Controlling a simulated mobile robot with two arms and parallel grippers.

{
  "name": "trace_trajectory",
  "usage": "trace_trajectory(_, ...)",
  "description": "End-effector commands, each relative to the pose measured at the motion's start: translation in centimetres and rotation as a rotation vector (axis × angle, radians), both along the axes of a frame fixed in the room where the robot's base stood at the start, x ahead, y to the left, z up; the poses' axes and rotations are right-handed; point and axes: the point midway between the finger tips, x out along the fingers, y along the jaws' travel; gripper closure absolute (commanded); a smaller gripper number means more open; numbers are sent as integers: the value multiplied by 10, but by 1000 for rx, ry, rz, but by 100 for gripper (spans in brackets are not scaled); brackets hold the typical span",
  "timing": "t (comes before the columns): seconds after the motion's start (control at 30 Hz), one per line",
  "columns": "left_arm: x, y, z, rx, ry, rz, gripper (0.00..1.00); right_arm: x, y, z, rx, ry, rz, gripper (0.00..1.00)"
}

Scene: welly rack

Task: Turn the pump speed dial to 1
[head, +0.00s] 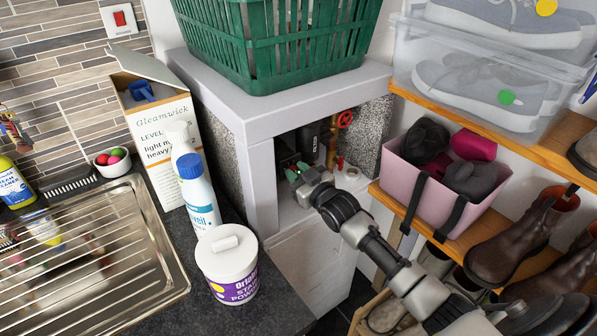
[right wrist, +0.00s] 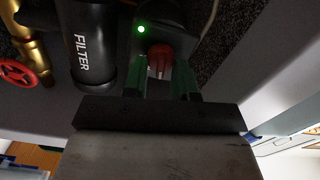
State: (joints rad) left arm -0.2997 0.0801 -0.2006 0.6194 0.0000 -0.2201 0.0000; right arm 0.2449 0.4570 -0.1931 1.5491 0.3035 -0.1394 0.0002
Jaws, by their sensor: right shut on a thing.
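The red pump speed dial (right wrist: 160,56) shows in the right wrist view on the front of a dark pump body (right wrist: 163,17). A small green light (right wrist: 141,29) glows beside it. My right gripper (right wrist: 165,80) has its green fingers shut on the dial, one on each side. No scale or number on the dial can be read. In the head view my right gripper (head: 292,172) reaches into the opening of the grey cabinet, and its fingers and wrist hide the dial. My left gripper is not in view.
A black filter cylinder (right wrist: 84,45) and a red valve wheel (right wrist: 12,71) sit beside the pump. The cabinet (head: 262,125) frames the opening, with a green basket (head: 262,45) on top. A pink bin (head: 438,190) stands on the shelf at right; bottles and a white tub (head: 227,262) stand at left.

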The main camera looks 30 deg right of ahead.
Motion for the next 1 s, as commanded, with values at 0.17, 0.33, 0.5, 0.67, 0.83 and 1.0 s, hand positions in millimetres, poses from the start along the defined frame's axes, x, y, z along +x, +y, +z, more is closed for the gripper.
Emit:
trace_trajectory(0.17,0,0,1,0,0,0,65,0,1,-1,-102,-11,0,96)
trace_trajectory(0.33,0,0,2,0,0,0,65,0,1,-2,-162,-20,0,96)
trace_trajectory(0.5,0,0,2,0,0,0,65,0,2,-2,-193,-24,0,96)
trace_trajectory(0.67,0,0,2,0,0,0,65,0,2,-2,-199,-25,0,96)
trace_trajectory(0.83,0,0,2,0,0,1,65,0,2,-2,-199,-25,0,96)
trace_trajectory(1.0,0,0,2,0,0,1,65,0,2,-2,-199,-25,0,63)
